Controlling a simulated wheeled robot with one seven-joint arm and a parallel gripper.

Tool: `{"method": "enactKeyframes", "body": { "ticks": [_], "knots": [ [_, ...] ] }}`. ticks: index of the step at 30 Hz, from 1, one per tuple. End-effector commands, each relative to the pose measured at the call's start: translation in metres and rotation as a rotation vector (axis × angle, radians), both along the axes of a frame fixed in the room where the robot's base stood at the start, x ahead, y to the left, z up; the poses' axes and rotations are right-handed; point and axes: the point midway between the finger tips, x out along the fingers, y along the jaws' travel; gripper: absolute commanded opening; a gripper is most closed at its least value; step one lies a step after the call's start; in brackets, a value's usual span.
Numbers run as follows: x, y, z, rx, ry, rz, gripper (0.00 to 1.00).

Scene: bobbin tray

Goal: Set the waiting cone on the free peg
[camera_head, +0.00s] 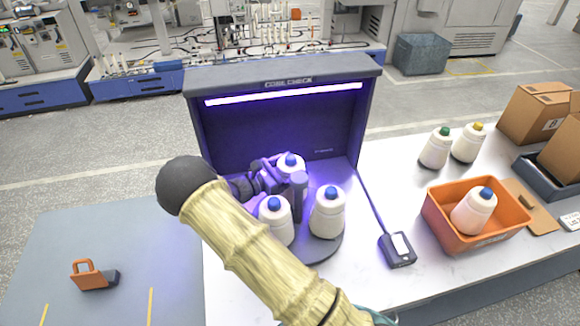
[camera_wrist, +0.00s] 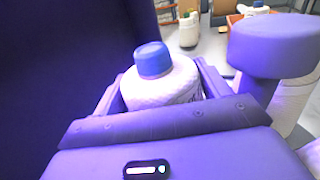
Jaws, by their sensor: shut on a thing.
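My gripper (camera_head: 284,176) reaches into the lit booth and is shut on a white cone with a blue tip (camera_head: 291,161). In the wrist view, this held cone (camera_wrist: 160,85) sits upright between the two fingers of my gripper (camera_wrist: 163,92). It is over the back part of the dark round tray (camera_head: 318,250). My gripper hides its lower part, so I cannot tell whether it is on a peg. Two more blue-tipped cones, a left one (camera_head: 276,222) and a right one (camera_head: 327,214), stand upright on the tray's front part. No bare peg shows.
The booth (camera_head: 280,130) has walls behind and beside the tray. An orange bin (camera_head: 470,240) at right holds a tilted blue-tipped cone (camera_head: 474,212). A green-tipped cone (camera_head: 435,149) and a yellow-tipped cone (camera_head: 468,143) stand behind it. A cabled device (camera_head: 398,250) lies right of the tray.

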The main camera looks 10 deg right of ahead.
Motion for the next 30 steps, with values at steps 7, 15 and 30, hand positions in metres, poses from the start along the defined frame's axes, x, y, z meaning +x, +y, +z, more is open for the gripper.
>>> {"method": "enactKeyframes", "body": {
  "ticks": [7, 15, 30],
  "knots": [
    [0.0, 0.0, -0.004, -0.002, -0.002, 0.0, 0.25],
    [0.0, 0.0, -0.008, -0.002, -0.002, 0.0, 0.25],
    [0.0, 0.0, -0.013, -0.001, -0.001, 0.0, 0.99]
  ]
}}
